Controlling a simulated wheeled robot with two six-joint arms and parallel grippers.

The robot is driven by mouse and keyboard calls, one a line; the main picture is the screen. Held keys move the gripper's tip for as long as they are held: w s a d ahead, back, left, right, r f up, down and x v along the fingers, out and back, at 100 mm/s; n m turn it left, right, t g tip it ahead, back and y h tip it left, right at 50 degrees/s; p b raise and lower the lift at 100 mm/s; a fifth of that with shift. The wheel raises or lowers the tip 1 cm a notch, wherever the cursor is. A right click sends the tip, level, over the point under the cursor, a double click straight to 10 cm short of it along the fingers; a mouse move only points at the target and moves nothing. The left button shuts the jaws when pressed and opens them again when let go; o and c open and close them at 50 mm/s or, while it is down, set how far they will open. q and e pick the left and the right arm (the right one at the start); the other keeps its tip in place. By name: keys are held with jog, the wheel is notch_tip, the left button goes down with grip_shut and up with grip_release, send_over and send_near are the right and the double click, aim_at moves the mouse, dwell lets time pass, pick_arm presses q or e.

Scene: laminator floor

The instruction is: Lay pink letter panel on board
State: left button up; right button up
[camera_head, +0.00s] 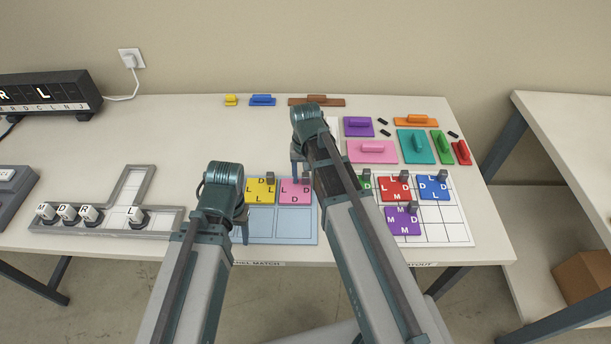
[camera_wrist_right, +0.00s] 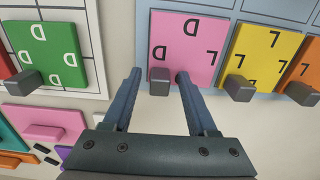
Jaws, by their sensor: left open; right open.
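The pink letter panel (camera_head: 296,191) lies on the blue gridded board (camera_head: 280,228), in its far row, beside the yellow letter panel (camera_head: 260,190). In the right wrist view the pink panel (camera_wrist_right: 187,45) shows its letters and a dark grip block (camera_wrist_right: 159,80) at its edge. My right gripper (camera_head: 300,170) is open, with its fingers on either side of that block and a gap visible. My left gripper (camera_head: 240,232) is open and empty over the left edge of the board. My arms hide part of the board.
A white gridded board (camera_head: 452,232) at right holds red (camera_head: 395,188), blue (camera_head: 433,188), purple (camera_head: 403,221) and green panels. Several colored handled blocks lie behind it. A grey letter tray (camera_head: 108,230) is at left, with a black display (camera_head: 45,93) behind it.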

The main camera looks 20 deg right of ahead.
notch_tip(320, 180, up, 12)
jog(key=p, duration=1.2)
pick_arm(q)
notch_tip(320, 180, up, 12)
pick_arm(e)
jog(key=s+a+n+h, duration=0.1)
jog(key=s+a+n, duration=0.6)
jog(key=s+a, duration=0.3)
jog(key=s, duration=0.4)
jog(key=shift+s+a, duration=0.15)
jog(key=shift+a, duration=0.1)
jog(key=shift+r, duration=0.1)
pick_arm(q)
jog(key=shift+c, duration=0.5)
pick_arm(e)
jog(key=shift+c, duration=0.5)
pick_arm(q)
jog(key=shift+d, duration=0.1)
pick_arm(e)
jog(key=shift+d, duration=0.15)
